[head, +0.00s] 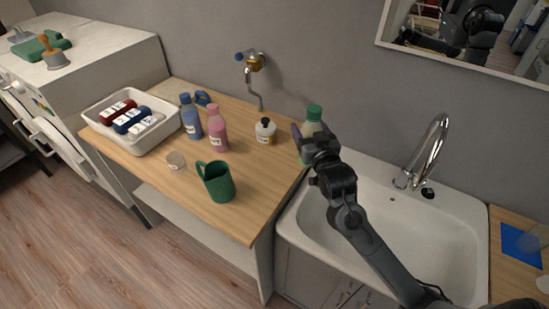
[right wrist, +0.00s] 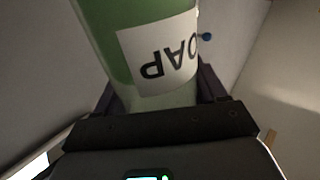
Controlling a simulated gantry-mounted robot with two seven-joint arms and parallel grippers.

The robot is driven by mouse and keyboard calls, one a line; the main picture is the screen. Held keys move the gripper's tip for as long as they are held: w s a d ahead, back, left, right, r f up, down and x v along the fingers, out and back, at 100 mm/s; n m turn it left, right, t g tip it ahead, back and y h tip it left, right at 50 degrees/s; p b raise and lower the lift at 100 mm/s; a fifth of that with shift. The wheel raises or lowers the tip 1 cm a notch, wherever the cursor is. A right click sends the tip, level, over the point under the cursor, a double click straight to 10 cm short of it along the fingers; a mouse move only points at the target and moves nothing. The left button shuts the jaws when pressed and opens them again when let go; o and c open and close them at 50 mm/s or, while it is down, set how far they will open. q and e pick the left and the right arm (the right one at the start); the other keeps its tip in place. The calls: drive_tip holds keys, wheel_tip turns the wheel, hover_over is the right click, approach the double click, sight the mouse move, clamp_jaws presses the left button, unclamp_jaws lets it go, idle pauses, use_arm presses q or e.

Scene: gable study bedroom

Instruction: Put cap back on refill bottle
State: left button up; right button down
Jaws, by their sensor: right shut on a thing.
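A pale green bottle with a dark green top (head: 314,113) is at the right end of the wooden counter, beside the sink. My right gripper (head: 311,143) is shut around its body. In the right wrist view the green bottle (right wrist: 112,50) fills the space between the fingers (right wrist: 155,95), with a white label reading "OAP" upside down. I cannot make out a separate loose cap. My left gripper is not in view.
A wall tap (head: 253,65) hangs behind. The sink (head: 440,225) is empty.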

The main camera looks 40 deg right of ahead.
drive_tip(key=w+a+f+p, duration=0.2)
drive_tip(key=w+a+f, duration=0.3)
drive_tip(key=w, duration=0.4)
drive_tip(key=shift+w+f, duration=0.2)
drive_tip(key=shift+f, duration=0.4)
wheel_tip(320, 180, down, 4)
drive_tip(key=shift+p, duration=0.5)
drive_tip(key=shift+f, duration=0.15)
drive_tip(key=shift+c, duration=0.4)
unclamp_jaws()
